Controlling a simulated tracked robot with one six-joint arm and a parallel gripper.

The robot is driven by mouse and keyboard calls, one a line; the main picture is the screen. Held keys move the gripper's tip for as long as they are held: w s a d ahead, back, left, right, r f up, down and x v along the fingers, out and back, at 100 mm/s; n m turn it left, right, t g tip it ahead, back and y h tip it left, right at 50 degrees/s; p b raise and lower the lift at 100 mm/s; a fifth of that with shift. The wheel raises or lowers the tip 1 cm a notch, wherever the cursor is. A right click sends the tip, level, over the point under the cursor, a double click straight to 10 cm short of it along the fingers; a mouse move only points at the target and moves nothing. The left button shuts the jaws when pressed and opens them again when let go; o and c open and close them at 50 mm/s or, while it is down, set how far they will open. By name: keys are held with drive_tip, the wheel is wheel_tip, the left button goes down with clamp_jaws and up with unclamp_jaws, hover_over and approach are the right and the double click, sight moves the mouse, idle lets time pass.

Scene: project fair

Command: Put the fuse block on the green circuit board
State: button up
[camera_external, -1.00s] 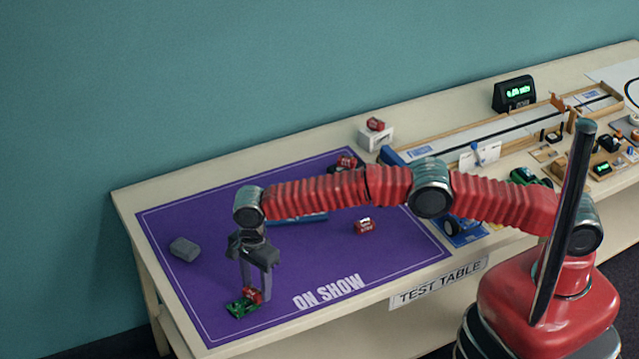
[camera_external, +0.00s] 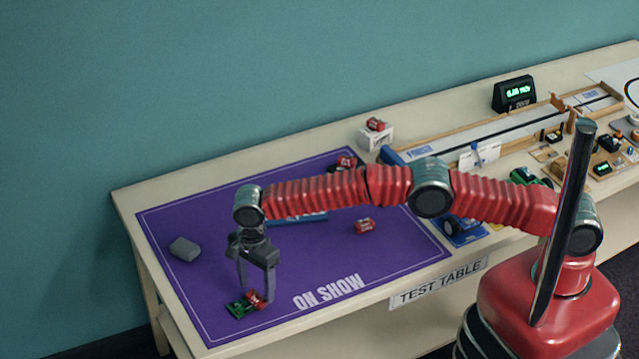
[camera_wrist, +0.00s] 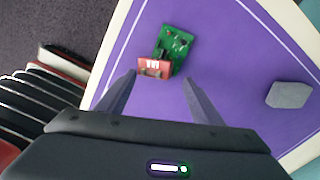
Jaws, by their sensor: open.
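The green circuit board (camera_external: 236,309) lies on the purple mat near its front left; the wrist view also shows the board (camera_wrist: 178,42). A red block with a white label, seemingly the fuse block (camera_external: 256,299), is at the board's near end. In the wrist view the block (camera_wrist: 154,68) overlaps that end and partly hides it. It looks tilted in the outside view; I cannot tell if it rests fully on the board. My gripper (camera_external: 256,290) is open just above the block, its fingertips (camera_wrist: 160,78) apart on either side and clear of it.
A grey block (camera_external: 184,249) lies at the mat's left. Similar red blocks sit on the mat (camera_external: 365,226), near its back edge (camera_external: 347,162) and on a white box (camera_external: 375,124). A blue item (camera_external: 300,219) lies behind my gripper.

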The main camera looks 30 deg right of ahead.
wheel_tip(320, 180, up, 12)
drive_tip(key=shift+r, duration=0.2)
idle(0.4)
idle(0.5)
idle(0.4)
